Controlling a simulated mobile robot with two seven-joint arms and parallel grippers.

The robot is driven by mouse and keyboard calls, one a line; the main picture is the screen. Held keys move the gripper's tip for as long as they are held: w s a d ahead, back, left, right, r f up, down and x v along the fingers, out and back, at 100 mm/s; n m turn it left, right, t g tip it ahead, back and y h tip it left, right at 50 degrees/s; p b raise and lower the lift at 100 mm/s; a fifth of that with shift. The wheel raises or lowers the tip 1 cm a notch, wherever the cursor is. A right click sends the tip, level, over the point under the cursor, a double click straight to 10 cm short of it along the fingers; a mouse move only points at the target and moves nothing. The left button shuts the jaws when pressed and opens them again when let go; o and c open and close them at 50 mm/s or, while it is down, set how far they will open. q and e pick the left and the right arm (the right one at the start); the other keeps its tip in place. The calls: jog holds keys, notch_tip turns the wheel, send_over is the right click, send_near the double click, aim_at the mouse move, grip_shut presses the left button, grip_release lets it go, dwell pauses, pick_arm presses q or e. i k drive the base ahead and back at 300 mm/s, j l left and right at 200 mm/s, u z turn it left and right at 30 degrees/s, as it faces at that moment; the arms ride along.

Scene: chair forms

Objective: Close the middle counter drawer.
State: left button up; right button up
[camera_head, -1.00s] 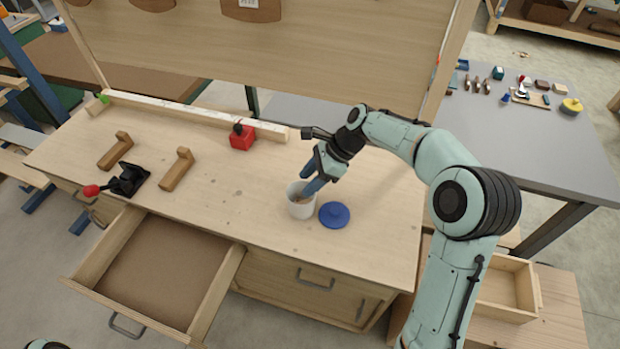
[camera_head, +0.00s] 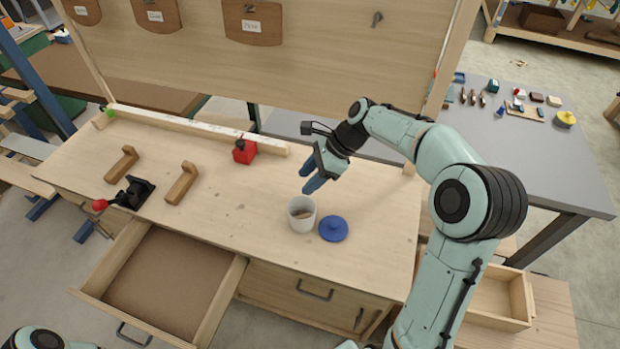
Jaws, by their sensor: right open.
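The middle counter drawer (camera_head: 222,300) is pulled well out from the front of the wooden counter (camera_head: 235,205). Its brown inside looks empty, and its dark handle (camera_head: 133,335) is on the front panel near the bottom edge of the view. My right gripper (camera_head: 310,184) is open and empty, above the counter just behind a white cup (camera_head: 302,222), apart from it and far from the drawer. Only a rounded part of my left arm shows at the bottom left. My left gripper is out of view.
A blue lid (camera_head: 333,229) lies beside the cup. A black clamp with a red knob (camera_head: 100,205), two wooden brackets (camera_head: 181,183) and a red block (camera_head: 244,151) are on the counter. The drawer at right (camera_head: 313,289) is shut.

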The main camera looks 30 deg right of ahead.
aim_at(177, 289)
jog(key=k, duration=1)
